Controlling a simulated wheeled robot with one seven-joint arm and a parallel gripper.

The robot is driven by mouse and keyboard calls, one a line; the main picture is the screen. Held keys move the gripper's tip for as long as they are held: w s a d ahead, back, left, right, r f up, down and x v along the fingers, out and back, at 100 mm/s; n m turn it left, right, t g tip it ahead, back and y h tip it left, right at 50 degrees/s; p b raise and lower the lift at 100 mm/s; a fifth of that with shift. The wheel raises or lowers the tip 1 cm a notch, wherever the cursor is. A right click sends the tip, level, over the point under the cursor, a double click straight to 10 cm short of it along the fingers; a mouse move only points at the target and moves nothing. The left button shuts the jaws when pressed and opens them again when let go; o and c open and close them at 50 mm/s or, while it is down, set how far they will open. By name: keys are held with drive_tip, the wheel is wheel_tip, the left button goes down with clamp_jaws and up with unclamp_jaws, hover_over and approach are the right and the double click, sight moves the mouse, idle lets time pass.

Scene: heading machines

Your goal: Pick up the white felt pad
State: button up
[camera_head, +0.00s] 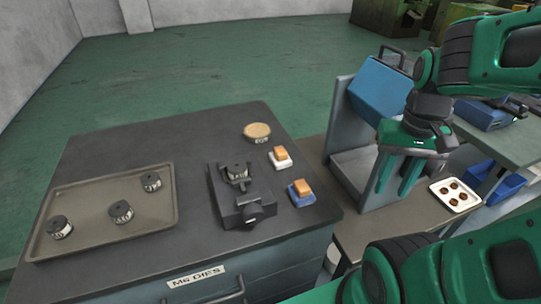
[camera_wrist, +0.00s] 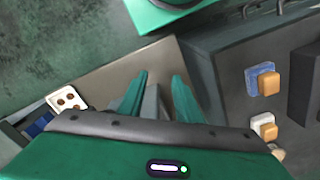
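The white felt pad (camera_head: 281,165) lies on the dark bench top near its right edge, with an orange-tan block on it. In the wrist view the white pad (camera_wrist: 257,122) shows at the lower right, partly covered by its block. A similar blue pad (camera_head: 293,198) with an orange-tan block lies just in front of it; the blue pad also shows in the wrist view (camera_wrist: 252,80). My gripper (camera_head: 396,188) is open and empty, pointing down to the right of the bench, well apart from both pads. Its two fingers show spread in the wrist view (camera_wrist: 160,77).
A dark vise-like fixture (camera_head: 237,196) stands left of the pads. A round tan-topped dish (camera_head: 257,132) sits behind them. A tray (camera_head: 95,215) with three dark labelled dies is at left. A blue box (camera_head: 378,90) and a white tray with several brown pieces (camera_head: 443,189) are at right.

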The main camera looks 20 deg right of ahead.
drive_tip(key=shift+d, duration=0.15)
drive_tip(key=shift+o, duration=1.2)
drive_tip(key=o, duration=0.7)
drive_tip(key=shift+s+a+r+m, duration=0.15)
drive_tip(key=shift+a+r+m, duration=0.2)
drive_tip(key=shift+r, duration=0.3)
drive_tip(key=m, duration=1.1)
approach(281, 150)
drive_tip(key=shift+a, duration=0.35)
drive_tip(key=shift+a+f, duration=0.1)
drive_tip(key=shift+f, duration=0.25)
wheel_tip(281, 150, down, 4)
drive_tip(key=shift+f, duration=0.15)
drive_tip(key=shift+d+f, duration=0.15)
drive_tip(key=shift+f, duration=1.25)
drive_tip(key=shift+d+f, duration=0.15)
drive_tip(key=shift+f, duration=1.3)
